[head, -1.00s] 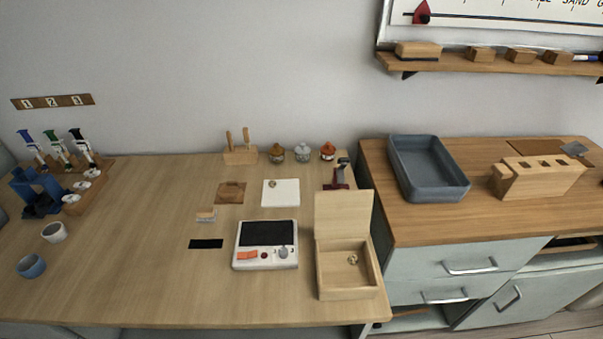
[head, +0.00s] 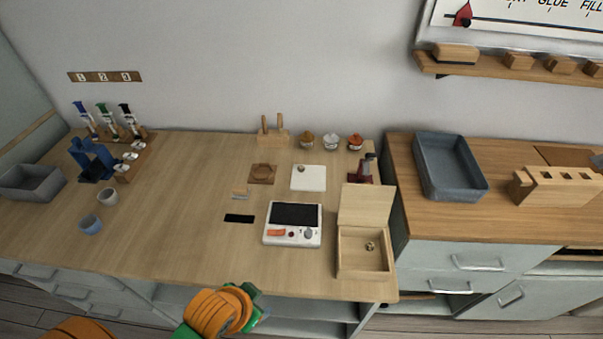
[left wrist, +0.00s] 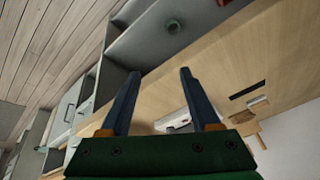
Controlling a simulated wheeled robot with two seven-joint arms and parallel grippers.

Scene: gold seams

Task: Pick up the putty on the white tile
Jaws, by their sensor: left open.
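The putty (head: 301,169) is a small brownish lump at the upper left part of the white tile (head: 312,182), which lies flat on the wooden table. My left gripper (left wrist: 160,73) shows in the left wrist view with its two dark blue fingers apart and nothing between them. In the head view its green part is at the bottom, in front of the table's front edge and well away from the tile. The fingers are hard to make out there. I cannot pick out the putty in the left wrist view. My right gripper is not in view.
A white scale (head: 292,237) stands between the table's front edge and the tile. An open wooden box (head: 364,262) is right of it. Small jars (head: 331,142) and a wooden tool block (head: 273,138) stand behind the tile.

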